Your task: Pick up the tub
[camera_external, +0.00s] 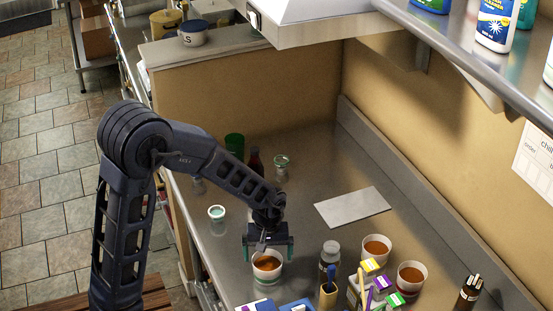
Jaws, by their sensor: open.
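A white tub (267,277) with brown-orange contents stands upright on the metal counter, near the front. My gripper (268,252) is open and points down over this tub. Its two teal fingertips are to the left and right of the tub's rim. I cannot tell from this view whether they touch it. Two similar tubs stand farther right, one toward the back (377,247) and one nearer (411,275). The picture does not show which of them the task means.
Blue and white items lie in front. A grey board (352,207) lies flat behind. A small jar (217,213) stands left. A shelf (470,52) overhangs upper right.

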